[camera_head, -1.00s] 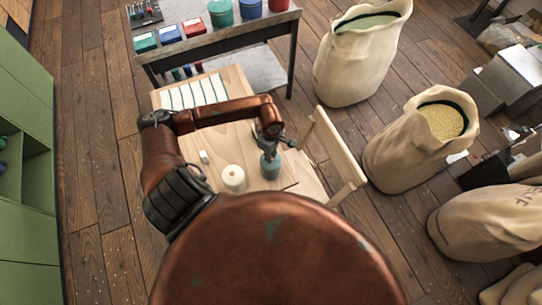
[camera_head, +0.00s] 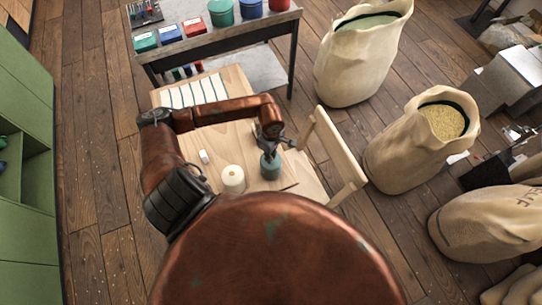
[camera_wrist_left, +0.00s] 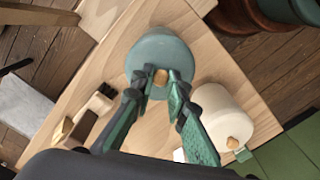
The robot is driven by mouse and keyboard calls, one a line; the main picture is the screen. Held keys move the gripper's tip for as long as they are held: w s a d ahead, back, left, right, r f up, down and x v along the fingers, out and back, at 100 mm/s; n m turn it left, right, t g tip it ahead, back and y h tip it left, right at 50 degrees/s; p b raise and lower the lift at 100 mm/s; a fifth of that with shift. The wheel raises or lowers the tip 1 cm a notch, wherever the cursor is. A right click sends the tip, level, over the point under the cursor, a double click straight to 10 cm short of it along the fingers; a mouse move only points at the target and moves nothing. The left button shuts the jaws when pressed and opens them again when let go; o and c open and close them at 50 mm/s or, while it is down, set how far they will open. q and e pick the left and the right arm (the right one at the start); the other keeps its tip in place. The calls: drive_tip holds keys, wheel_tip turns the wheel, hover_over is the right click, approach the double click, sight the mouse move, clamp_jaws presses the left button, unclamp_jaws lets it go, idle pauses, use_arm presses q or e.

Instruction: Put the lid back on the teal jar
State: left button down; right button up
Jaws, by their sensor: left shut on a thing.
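The teal jar (camera_head: 270,168) stands upright on the small wooden table. In the left wrist view, its round teal lid (camera_wrist_left: 150,50) with a wooden knob (camera_wrist_left: 161,77) fills the space just beyond the fingertips. My left gripper (camera_head: 268,148) is directly above the jar, pointing down. In the wrist view its two fingers (camera_wrist_left: 160,82) are shut on the knob. The lid looks roughly centred over the jar, but I cannot tell whether it is seated on the rim. My right gripper is not in view.
A cream jar (camera_head: 233,179) with a wooden knob stands close beside the teal jar. A brush (camera_wrist_left: 101,98) is nearby on the table. A striped cloth (camera_head: 195,92) lies at the back. A chair (camera_head: 330,155) stands at the right edge; sacks (camera_head: 390,160) are on the floor beyond.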

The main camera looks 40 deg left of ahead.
use_arm(q)
drive_tip(key=c, duration=2.1)
unclamp_jaws()
drive_tip(key=shift+o, duration=1.4)
drive_tip(key=shift+o, duration=0.7)
drive_tip(key=o, duration=0.4)
drive_tip(key=shift+c, duration=0.2)
